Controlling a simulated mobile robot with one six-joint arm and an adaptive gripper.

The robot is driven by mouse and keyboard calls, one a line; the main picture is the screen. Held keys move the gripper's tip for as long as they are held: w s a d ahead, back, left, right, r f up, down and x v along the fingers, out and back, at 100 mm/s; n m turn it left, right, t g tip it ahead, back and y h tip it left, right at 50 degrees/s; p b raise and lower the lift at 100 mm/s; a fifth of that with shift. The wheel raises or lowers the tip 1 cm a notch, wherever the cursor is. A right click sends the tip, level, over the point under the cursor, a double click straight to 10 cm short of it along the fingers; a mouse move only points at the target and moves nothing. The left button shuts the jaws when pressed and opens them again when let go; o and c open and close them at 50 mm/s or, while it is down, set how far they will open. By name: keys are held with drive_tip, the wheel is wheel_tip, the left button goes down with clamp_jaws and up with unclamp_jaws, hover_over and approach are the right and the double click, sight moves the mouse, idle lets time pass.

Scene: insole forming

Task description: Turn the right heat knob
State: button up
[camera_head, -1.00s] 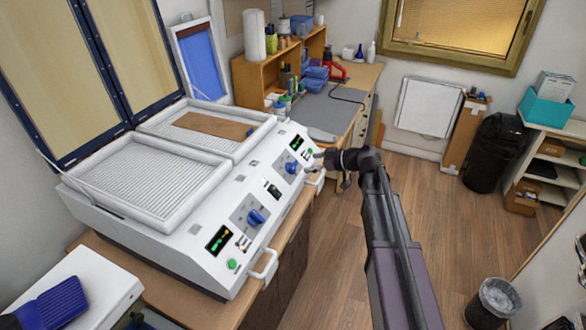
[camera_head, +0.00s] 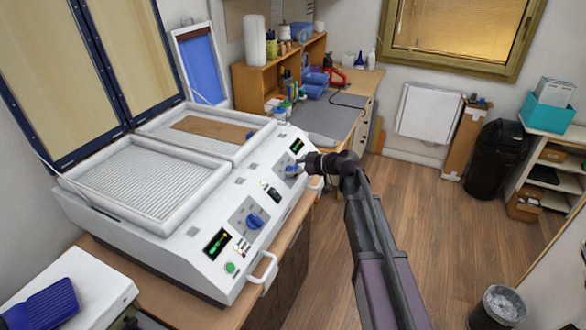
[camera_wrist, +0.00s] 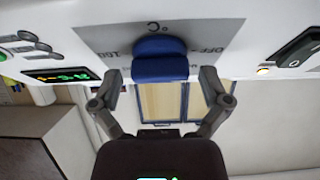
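The forming machine (camera_head: 170,245) is a white unit with two trays and a sloped front panel. The right heat knob (camera_head: 291,171) is blue, on the far part of the panel, partly hidden by my gripper (camera_head: 304,165) in the head view. In the wrist view, the blue knob (camera_wrist: 160,60) sits on a grey plate with printed marks, including "OFF". My gripper (camera_wrist: 159,80) is open, with one finger on each side of the knob and a visible gap on both sides. A second blue knob (camera_head: 255,220) sits on the near part of the panel.
A green-lit display (camera_wrist: 58,76) and a black rocker switch (camera_wrist: 297,46) flank the knob in the wrist view. White handles (camera_head: 264,270) stick out from the machine's front. A workbench (camera_head: 345,110) stands behind. The wooden floor (camera_head: 440,230) to the right is clear.

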drive_tip(key=c, duration=0.8)
drive_tip(key=shift+a, duration=0.1)
drive_tip(key=shift+c, duration=0.2)
